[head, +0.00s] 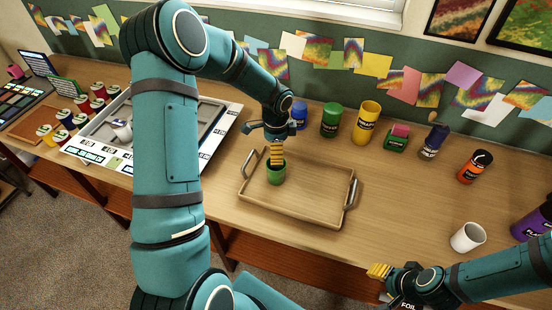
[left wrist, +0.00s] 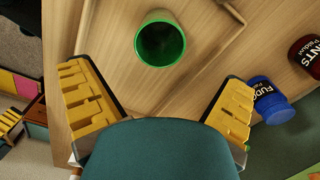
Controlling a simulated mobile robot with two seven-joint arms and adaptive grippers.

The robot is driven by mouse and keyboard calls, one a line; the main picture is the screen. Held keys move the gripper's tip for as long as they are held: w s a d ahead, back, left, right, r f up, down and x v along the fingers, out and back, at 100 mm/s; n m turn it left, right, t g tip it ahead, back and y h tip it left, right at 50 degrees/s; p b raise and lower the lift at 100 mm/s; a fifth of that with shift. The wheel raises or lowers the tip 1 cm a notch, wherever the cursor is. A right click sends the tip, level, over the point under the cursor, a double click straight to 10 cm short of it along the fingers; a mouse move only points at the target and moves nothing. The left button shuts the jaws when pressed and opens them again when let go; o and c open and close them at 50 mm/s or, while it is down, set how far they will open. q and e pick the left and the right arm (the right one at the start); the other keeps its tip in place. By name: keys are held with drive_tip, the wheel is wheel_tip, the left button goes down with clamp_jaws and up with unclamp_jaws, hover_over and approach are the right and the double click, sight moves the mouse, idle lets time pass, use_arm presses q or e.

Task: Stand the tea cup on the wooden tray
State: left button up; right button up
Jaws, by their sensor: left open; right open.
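A green cup (head: 276,174) stands upright in the left back part of the wooden tray (head: 295,216). In the left wrist view the green cup (left wrist: 161,42) shows its open, empty mouth. My left gripper (head: 277,154) is just above and behind the cup in the head view. In the left wrist view its fingers are spread wide, with the cup beyond them and not held. A white cup (head: 467,237) stands on the table right of the tray. My right gripper (head: 379,272) is open and empty near the table's front edge, left of the white cup.
Blue (head: 299,116), green (head: 331,120) and yellow (head: 366,122) paint containers stand behind the tray. An orange bottle (head: 475,166) is at back right. A grey tray (head: 150,130) and several paint pots are at left. The tray's middle and right are clear.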

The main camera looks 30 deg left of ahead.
use_arm(q)
drive_tip(key=s+d+f+n+h, duration=0.1)
drive_tip(key=s+d+f+n, duration=0.2)
drive_tip(key=d, duration=0.3)
drive_tip(key=s+d+f+n+t+h, duration=0.1)
drive_tip(key=s+d+f+n+h, duration=0.1)
drive_tip(key=d, duration=0.5)
drive_tip(key=s+d+f+n+h, duration=0.1)
drive_tip(key=s+d+f+n, duration=0.2)
drive_tip(key=s+d, duration=0.3)
drive_tip(key=shift+d+f+n, duration=0.4)
drive_tip(key=shift+d+n, duration=0.15)
drive_tip(key=shift+n, duration=0.05)
drive_tip(key=s+n, duration=0.1)
drive_tip(key=s+d+f+n, duration=0.1)
drive_tip(key=s, duration=0.1)
drive_tip(key=s+n+t, duration=0.1)
drive_tip(key=s+n, duration=0.1)
drive_tip(key=shift+d+f, duration=0.25)
drive_tip(key=shift+d, duration=0.1)
